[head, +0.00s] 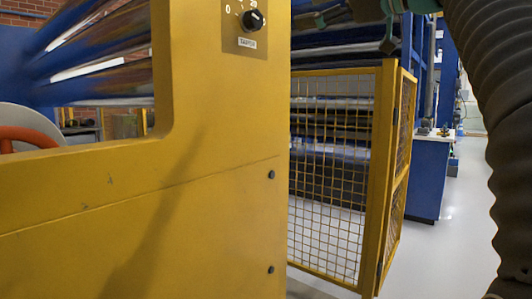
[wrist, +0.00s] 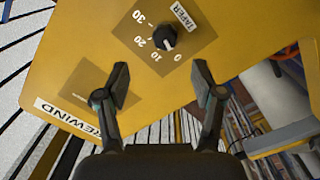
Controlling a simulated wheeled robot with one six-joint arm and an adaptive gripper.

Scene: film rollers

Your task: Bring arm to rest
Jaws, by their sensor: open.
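My gripper (wrist: 160,72) is open and empty in the wrist view, its two dark fingers spread apart. Beyond them is a yellow machine panel (wrist: 90,45) with a black TAPER knob (wrist: 165,38) on a brown scale plate. The knob lies above the gap between the fingertips, with nothing gripped. In the head view the same knob (head: 252,19) sits at the top of the yellow panel (head: 225,120). Dark and teal parts of my arm show at the top edge, to the right of the knob. The gripper's fingertips are hard to make out there.
A yellow mesh guard (head: 330,180) stands right of the panel, before dark rollers. Blue rollers (head: 100,60) and a red handwheel (head: 25,138) are at left. Clear grey floor (head: 455,230) lies at right. A REWIND label (wrist: 68,114) marks the panel edge.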

